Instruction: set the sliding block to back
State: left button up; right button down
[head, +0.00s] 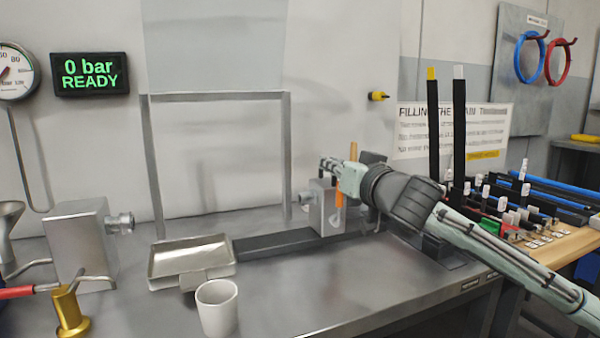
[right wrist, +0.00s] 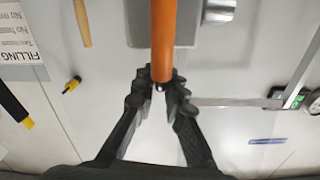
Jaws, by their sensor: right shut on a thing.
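The sliding block (head: 323,208) is a grey metal block on a dark rail (head: 275,243), toward the rail's right part in the head view. An orange handle (head: 339,198) stands at its side, and in the right wrist view the orange handle (right wrist: 164,40) runs down between my fingers. My right gripper (head: 335,172) reaches in from the right at the top of the block. Its fingertips (right wrist: 160,84) are shut on the orange handle. The grey block (right wrist: 185,28) shows behind the handle in the right wrist view. My left gripper is not in view.
A metal tray (head: 160,280) and white mug (head: 218,307) stand left of the rail. A grey box with a nozzle (head: 78,240) and brass piece (head: 70,310) are farther left. A metal frame (head: 147,165) stands behind. Two dark posts (head: 433,135) rise at right.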

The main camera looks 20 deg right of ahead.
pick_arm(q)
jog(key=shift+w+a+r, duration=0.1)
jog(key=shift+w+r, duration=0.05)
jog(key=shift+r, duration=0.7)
pick_arm(e)
jog(key=d, duration=0.5)
jog(key=shift+w+d, duration=0.15)
jog(key=shift+d, duration=0.15)
jog(key=c, duration=1.6)
grip_release()
jog(key=shift+d, duration=0.1)
jog(key=s, duration=1.2)
